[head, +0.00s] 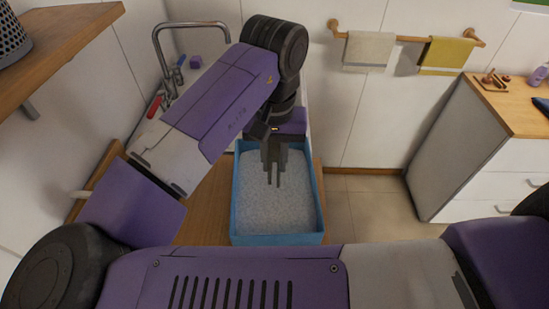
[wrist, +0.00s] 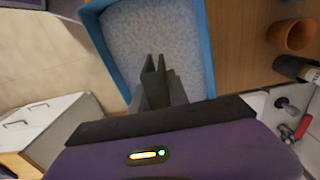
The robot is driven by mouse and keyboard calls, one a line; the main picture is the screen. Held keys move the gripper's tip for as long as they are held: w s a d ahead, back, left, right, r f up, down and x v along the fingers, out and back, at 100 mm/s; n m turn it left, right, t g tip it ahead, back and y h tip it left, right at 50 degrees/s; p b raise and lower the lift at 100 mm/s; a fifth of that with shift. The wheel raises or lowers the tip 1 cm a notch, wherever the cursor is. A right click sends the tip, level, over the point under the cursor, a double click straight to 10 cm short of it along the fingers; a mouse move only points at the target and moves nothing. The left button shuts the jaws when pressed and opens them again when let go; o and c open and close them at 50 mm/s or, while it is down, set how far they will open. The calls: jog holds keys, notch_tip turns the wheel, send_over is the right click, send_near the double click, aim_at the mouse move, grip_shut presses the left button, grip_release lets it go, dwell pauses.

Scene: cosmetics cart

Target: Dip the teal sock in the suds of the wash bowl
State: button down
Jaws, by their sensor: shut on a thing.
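The wash bowl (head: 277,239) is a blue rectangular tub filled with pale, grainy suds (head: 255,205). Its blue rim (wrist: 203,50) and the suds (wrist: 135,30) also show in the wrist view. My gripper (head: 273,183) points down over the far-middle part of the bowl, with its fingertips at or just above the suds. In the wrist view, its fingers (wrist: 153,65) are close together over the suds. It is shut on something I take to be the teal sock. No teal cloth shows in either view, so the sock is hidden.
In the wrist view, an orange cup (wrist: 292,34) and a dark bottle (wrist: 297,68) stand on the wood beside the bowl. Towels (head: 368,50) hang behind; a white drawer cabinet (head: 490,155) stands right.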

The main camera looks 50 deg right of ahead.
jog(key=shift+f+b, duration=3)
jog(key=shift+f, duration=2.25)
jog(key=shift+r, duration=0.1)
notch_tip(320, 180, up, 13)
jog(key=p, duration=1.2)
jog(key=shift+f, duration=0.2)
jog(key=shift+f, duration=0.1)
